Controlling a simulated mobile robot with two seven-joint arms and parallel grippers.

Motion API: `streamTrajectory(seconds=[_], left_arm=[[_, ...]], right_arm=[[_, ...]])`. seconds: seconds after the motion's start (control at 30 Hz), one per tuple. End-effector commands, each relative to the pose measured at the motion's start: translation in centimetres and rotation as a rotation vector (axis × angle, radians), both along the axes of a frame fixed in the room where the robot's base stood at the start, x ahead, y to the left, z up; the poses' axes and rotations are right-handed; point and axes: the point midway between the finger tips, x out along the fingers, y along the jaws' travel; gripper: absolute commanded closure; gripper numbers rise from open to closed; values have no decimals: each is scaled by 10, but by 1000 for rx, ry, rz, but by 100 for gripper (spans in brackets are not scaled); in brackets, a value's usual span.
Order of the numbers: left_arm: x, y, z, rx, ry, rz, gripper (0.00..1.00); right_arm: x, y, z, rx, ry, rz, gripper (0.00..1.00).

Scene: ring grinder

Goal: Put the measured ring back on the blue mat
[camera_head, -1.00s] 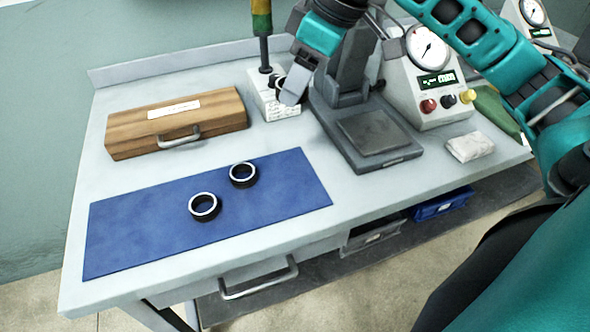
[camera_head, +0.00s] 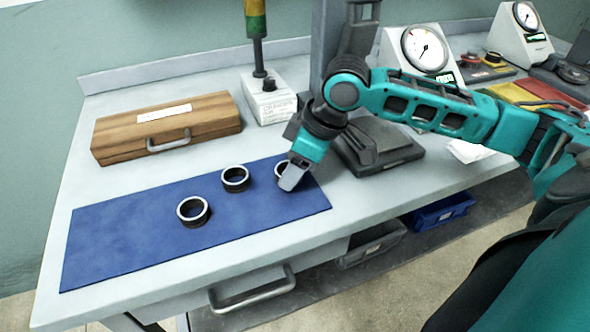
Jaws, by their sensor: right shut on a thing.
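The blue mat (camera_head: 130,243) lies on the front of the workbench. Two dark rings with bright rims, a left ring (camera_head: 193,211) and a middle ring (camera_head: 235,179), lie flat on it, apart from each other. My right gripper (camera_head: 287,184) is over the mat's right end, shut on a third ring (camera_head: 280,170). That ring is partly hidden behind the fingers. It is at or just above the mat; I cannot tell whether it touches. My left gripper is not in view.
A wooden case (camera_head: 165,127) stands behind the mat. A white block (camera_head: 268,105) with a green-and-yellow-handled tool is behind. A dark stand (camera_head: 385,152) and a dial gauge box (camera_head: 425,50) are to the right. The mat's left part is clear.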

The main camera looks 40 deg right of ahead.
Motion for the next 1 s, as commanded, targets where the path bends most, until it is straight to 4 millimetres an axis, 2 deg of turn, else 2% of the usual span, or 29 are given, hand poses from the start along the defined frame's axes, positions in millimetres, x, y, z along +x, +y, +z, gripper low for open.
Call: streamTrajectory(seconds=[0.07,0.37,0.4,0.67,0.9,1.0], left_arm=[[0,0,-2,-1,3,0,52],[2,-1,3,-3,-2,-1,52],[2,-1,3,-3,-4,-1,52],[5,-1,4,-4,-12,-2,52],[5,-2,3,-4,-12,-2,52],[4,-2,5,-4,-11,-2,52]], right_arm=[[0,0,-6,0,-1,1,85],[0,0,-7,1,-1,0,85],[0,0,-8,0,-1,1,44],[0,0,-7,0,-1,1,20],[0,0,-6,0,-2,1,20],[-1,-2,2,-1,-4,0,20]])
